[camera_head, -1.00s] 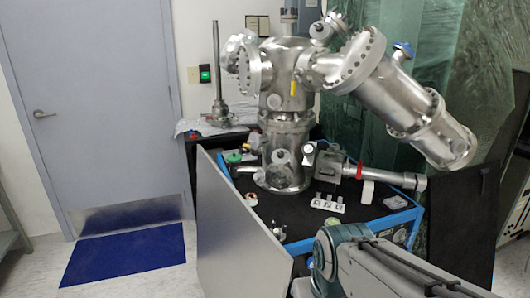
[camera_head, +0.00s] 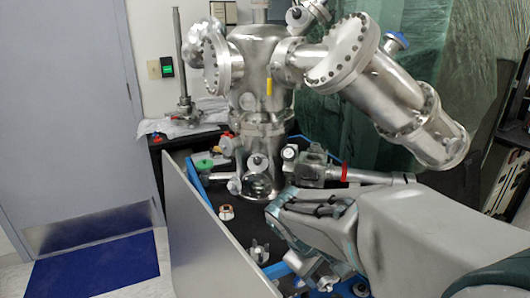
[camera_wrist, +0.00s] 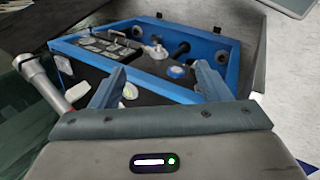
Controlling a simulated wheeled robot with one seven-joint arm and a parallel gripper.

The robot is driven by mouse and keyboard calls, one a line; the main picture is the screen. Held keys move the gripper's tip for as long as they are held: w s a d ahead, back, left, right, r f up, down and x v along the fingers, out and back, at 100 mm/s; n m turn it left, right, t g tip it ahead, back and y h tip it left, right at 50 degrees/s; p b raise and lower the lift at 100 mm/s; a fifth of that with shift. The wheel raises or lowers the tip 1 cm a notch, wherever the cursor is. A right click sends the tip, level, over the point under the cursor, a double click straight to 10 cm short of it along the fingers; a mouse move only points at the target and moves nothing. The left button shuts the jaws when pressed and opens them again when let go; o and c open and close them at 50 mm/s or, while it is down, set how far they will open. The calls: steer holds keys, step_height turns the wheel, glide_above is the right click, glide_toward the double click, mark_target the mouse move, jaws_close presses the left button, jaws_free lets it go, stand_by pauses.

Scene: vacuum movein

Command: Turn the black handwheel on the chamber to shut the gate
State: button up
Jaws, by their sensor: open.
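The steel chamber (camera_head: 258,90) stands upright in the head view, with a wide flanged arm slanting down to the right. A small dark round part with a pale centre (camera_head: 290,152) sits by the valve block (camera_head: 315,167) at the chamber's lower right. It may be the black handwheel, but it is too small to be sure. The gate itself cannot be seen. My gripper (camera_wrist: 159,70) is open and empty in the wrist view, its two fingers wide apart over the blue-edged bench (camera_wrist: 215,65). In the head view my arm covers the bench's right part.
A green knob (camera_head: 204,164) and a metal panel (camera_head: 205,235) lie left of the chamber. A blue knob (camera_head: 397,40) sits on the upper right arm. A pipe with a red band (camera_head: 375,176) runs right from the valve block. Open floor with a blue mat (camera_head: 95,265) lies left.

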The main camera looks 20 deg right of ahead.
steer(key=w+d+r+n+t+h, duration=0.1)
steer(key=w+d+r+n+h, duration=0.1)
steer(key=w+d+n+h, duration=0.45)
steer(key=n+t+y+p, duration=0.2)
steer(key=n+t, duration=1.1)
steer(key=n, duration=0.5)
glide_toward(288, 157)
steer(key=shift+m, duration=0.25)
steer(key=p+x, duration=0.1)
steer(key=x, duration=1)
steer(key=shift+w+d+p, duration=0.15)
steer(key=shift+w+p, duration=0.15)
steer(key=shift+p, duration=0.05)
steer(key=c, duration=1)
